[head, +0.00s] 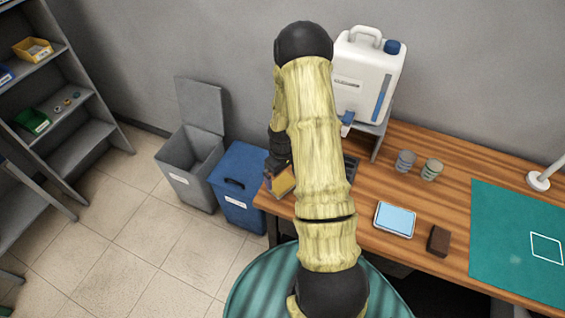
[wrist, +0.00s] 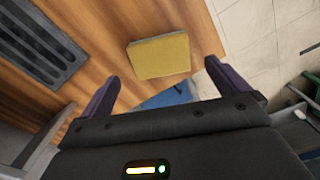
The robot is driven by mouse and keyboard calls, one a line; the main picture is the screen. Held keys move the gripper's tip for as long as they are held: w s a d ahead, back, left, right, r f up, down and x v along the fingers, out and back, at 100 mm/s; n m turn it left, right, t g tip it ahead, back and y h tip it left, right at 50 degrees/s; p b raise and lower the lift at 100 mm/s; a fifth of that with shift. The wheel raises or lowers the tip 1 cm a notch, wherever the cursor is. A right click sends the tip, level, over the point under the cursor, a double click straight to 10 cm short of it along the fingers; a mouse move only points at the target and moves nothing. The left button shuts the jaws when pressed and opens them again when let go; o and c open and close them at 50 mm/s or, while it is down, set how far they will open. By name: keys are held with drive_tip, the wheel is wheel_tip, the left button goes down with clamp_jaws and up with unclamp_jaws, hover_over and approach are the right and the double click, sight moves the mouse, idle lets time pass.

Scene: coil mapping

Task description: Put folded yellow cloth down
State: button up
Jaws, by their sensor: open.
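The folded yellow cloth (wrist: 160,56) lies flat on the wooden table near its edge in the wrist view. It also shows in the head view (head: 283,182), partly hidden behind my arm. My gripper (wrist: 165,75) is open, with its two purple fingers spread wide on either side of the cloth's near end. The fingers look apart from the cloth, and nothing is held between them. In the head view my gripper is mostly hidden by my arm, at the table's left end.
A dark slotted tray (wrist: 40,45) lies beside the cloth. A blue lidded bin (head: 238,190) and an open grey bin (head: 190,165) stand left of the table. A white jug (head: 368,75) stands behind. A light blue tray (head: 395,220) and brown block (head: 438,241) lie to the right.

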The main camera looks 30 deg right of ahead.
sight(281, 184)
wheel_tip(281, 184, up, 7)
drive_tip(key=b, duration=0.1)
drive_tip(key=shift+b, duration=0.3)
idle(0.4)
drive_tip(key=s+a+r+m+t, duration=0.2)
drive_tip(key=s+a+r+m, duration=0.1)
drive_tip(key=s+a+r, duration=0.9)
wheel_tip(281, 184, up, 3)
drive_tip(key=shift+s+a+r+t, duration=0.2)
drive_tip(key=shift+a+t, duration=0.1)
drive_tip(key=shift+a, duration=0.45)
drive_tip(key=shift+w+f, duration=0.1)
idle(0.3)
